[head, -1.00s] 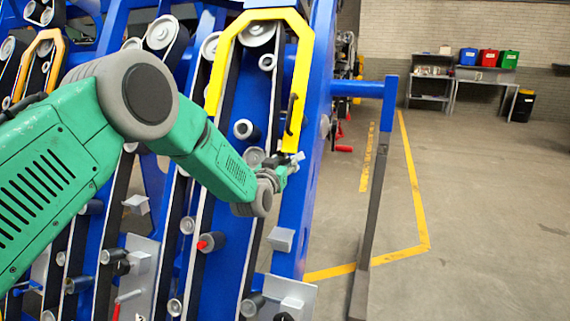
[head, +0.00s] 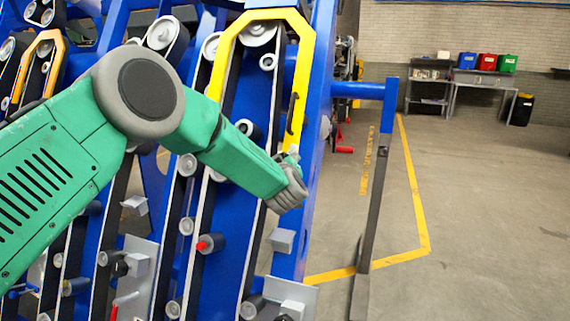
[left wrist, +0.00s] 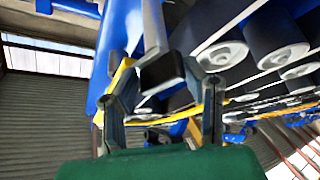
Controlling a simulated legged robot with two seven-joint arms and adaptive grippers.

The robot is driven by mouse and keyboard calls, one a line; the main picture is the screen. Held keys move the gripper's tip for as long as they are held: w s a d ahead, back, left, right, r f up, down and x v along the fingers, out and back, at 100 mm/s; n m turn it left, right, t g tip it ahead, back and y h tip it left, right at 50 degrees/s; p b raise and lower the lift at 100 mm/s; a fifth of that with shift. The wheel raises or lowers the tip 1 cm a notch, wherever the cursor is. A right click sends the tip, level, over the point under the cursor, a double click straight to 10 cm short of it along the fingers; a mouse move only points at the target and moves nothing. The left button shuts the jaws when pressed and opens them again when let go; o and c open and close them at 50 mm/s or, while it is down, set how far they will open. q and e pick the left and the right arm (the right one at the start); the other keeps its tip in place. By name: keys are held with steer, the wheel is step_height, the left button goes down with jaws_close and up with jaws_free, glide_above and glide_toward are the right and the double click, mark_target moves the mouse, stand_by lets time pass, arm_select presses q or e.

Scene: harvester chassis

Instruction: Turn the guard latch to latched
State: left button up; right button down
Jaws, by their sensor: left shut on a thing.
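The yellow guard (head: 301,75) arches over a belt run on the blue chassis, with a black handle (head: 291,113) on its right leg. My left gripper (head: 292,157) is at the lower end of that leg, mostly hidden behind my own wrist. In the left wrist view, the fingers of my left gripper (left wrist: 157,82) stand either side of a dark grey block, which looks like the guard latch (left wrist: 162,72). The gripper is shut on it. The latch's exact angle is hard to tell. My right gripper is in neither view.
Belts, rollers and a red-tipped roller (head: 204,244) lie left of and below my wrist. A grey bracket (head: 282,240) sits below it. A blue and dark post (head: 378,190) stands to the right. Open floor with yellow lines (head: 413,190) lies beyond.

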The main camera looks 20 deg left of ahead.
arm_select(q)
steer(key=n, duration=0.1)
steer(key=n+g+y, duration=0.1)
steer(key=n, duration=0.1)
steer(key=shift+s+d+f+p, duration=0.1)
steer(key=shift+f+p, duration=0.2)
steer(key=shift+o, duration=0.4)
steer(key=n+g+p, duration=0.1)
steer(key=n+g, duration=0.1)
steer(key=n, duration=0.2)
steer(key=shift+y, duration=0.4)
steer(key=n+g+p, duration=0.1)
steer(key=n+g, duration=0.1)
steer(key=n, duration=0.1)
steer(key=shift+d+r, duration=0.1)
steer(key=shift+n, duration=0.4)
